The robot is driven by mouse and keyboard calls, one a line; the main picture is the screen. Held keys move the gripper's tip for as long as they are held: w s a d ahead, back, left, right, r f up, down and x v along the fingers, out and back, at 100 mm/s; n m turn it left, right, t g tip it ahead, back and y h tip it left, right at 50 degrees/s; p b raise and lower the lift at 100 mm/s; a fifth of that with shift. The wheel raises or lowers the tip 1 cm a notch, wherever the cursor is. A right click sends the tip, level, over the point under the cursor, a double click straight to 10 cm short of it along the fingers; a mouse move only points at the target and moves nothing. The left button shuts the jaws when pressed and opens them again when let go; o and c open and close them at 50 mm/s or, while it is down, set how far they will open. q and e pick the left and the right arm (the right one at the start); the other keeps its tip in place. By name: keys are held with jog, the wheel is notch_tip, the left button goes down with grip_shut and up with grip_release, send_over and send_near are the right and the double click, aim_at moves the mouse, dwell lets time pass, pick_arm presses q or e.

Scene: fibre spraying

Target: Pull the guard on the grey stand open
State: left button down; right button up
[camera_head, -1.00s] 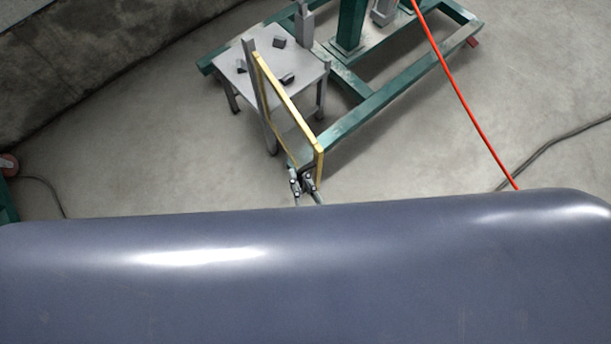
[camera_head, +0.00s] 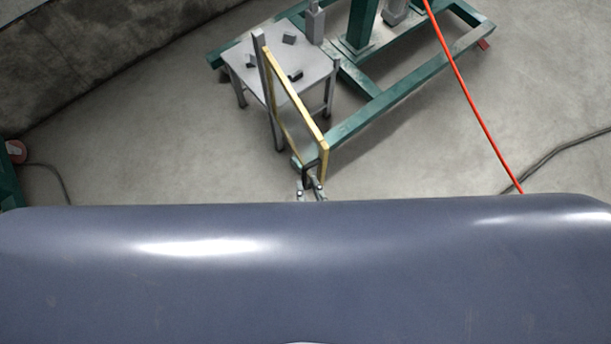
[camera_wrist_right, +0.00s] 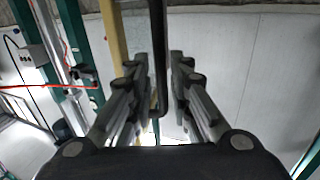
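The guard, a clear panel in a yellow frame (camera_head: 296,98), stands at the grey stand (camera_head: 312,66). Its far end is by the stand's tall grey post (camera_head: 264,68), and its near end reaches past the tabletop toward me. A dark handle (camera_head: 309,171) is at the near end; it also shows in the right wrist view (camera_wrist_right: 158,55). My right gripper (camera_head: 311,184) is at the handle. In the wrist view my right gripper (camera_wrist_right: 159,66) is open, with a finger on each side of the handle and a gap visible at the right. My left gripper is out of view.
Small dark blocks (camera_head: 289,39) lie on the stand's top. A green frame (camera_head: 405,92) stands behind and to the right. A red hose (camera_head: 468,98) and a dark cable (camera_head: 560,150) cross the floor. A large blue-grey surface fills the foreground.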

jog(key=v, duration=0.8)
jog(key=shift+s, duration=0.3)
jog(key=shift+d, duration=0.15)
